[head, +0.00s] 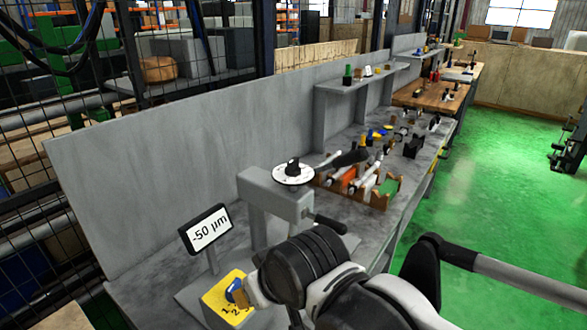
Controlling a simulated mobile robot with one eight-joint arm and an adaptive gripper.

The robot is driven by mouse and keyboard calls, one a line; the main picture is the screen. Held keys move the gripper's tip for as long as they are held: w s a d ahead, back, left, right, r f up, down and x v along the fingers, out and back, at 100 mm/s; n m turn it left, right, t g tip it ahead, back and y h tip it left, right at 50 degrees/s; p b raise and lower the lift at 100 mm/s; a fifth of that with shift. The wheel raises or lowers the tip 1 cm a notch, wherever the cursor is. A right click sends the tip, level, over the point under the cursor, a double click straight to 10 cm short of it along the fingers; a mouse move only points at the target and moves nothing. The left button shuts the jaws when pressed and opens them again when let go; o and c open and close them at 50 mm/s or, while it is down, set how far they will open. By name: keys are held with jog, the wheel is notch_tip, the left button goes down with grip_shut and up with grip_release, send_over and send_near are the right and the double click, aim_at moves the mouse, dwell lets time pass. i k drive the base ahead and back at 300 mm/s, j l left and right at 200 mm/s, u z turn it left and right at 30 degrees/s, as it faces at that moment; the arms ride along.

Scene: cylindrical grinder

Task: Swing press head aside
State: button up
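The press head, a grey block (274,193) on a grey column, stands at the near end of the bench in the head view. A white dial with a black knob (293,171) sits on top of it. A dark handle (331,224) sticks out from its right side. My black and white wrist is in front of and below the head, with no visible contact. My gripper is mostly hidden by the wrist; a small tan piece, possibly its fingertip (254,291), shows beside a blue knob (236,291). Its opening cannot be made out.
A display (207,231) reading -50 µm stands left of the head. An orange and brown rack (366,190) with tools is behind it. A grey back panel (170,160) lines the bench. Green floor at right is open.

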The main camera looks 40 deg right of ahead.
aim_at(256, 186)
jog(key=k+l+z, duration=0.1)
jog(key=z, duration=0.3)
jog(key=k+l+z, duration=0.15)
jog(key=z, duration=0.2)
jog(key=k+l+z, duration=0.25)
jog(key=z, duration=0.15)
